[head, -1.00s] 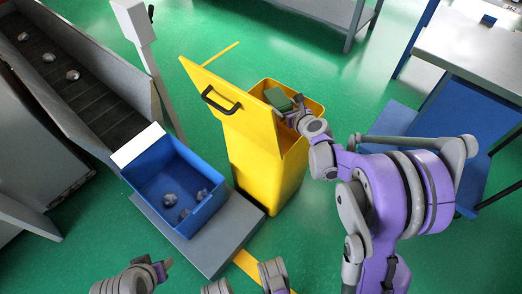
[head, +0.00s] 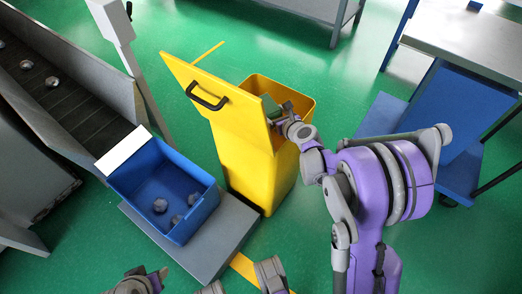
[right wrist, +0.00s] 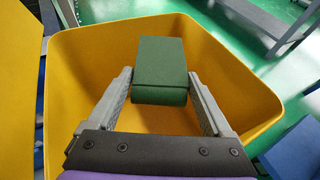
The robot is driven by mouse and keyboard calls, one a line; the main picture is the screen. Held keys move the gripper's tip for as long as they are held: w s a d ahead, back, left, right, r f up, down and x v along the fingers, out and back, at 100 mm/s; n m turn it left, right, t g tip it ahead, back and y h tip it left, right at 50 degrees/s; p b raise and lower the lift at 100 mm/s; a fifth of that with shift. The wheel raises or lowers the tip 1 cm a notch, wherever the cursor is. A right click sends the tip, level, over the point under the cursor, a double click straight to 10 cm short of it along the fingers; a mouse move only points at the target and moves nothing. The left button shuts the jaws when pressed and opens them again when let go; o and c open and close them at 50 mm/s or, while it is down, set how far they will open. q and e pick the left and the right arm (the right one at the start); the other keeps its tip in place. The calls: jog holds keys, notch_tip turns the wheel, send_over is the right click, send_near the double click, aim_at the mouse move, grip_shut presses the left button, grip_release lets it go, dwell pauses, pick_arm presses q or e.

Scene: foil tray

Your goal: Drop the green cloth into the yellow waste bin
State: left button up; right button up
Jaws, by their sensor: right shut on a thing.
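The yellow waste bin (head: 283,172) stands on the floor in the middle of the head view, its lid (head: 225,115) swung open to the left. My right gripper (head: 280,115) is at the bin's mouth, shut on the green cloth (head: 267,104), a folded block partly hidden by the lid. In the right wrist view, the cloth (right wrist: 160,68) sits between the two fingertips of the gripper (right wrist: 160,90), with the bin's yellow walls (right wrist: 250,75) around it. My left gripper (head: 150,279) is at the bottom edge of the head view; its fingers are too cut off to judge.
A blue crate (head: 128,195) with a few crumpled foil pieces stands on a grey platform (head: 225,240) left of the bin. A conveyor (head: 60,95) runs along the left. A grey-topped table (head: 465,45) and blue cart (head: 400,115) stand at right. Green floor lies between.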

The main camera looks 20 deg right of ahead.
jog(key=o, duration=1.1)
jog(key=shift+o, duration=0.2)
jog(key=p+v, duration=0.2)
jog(key=v, duration=0.9)
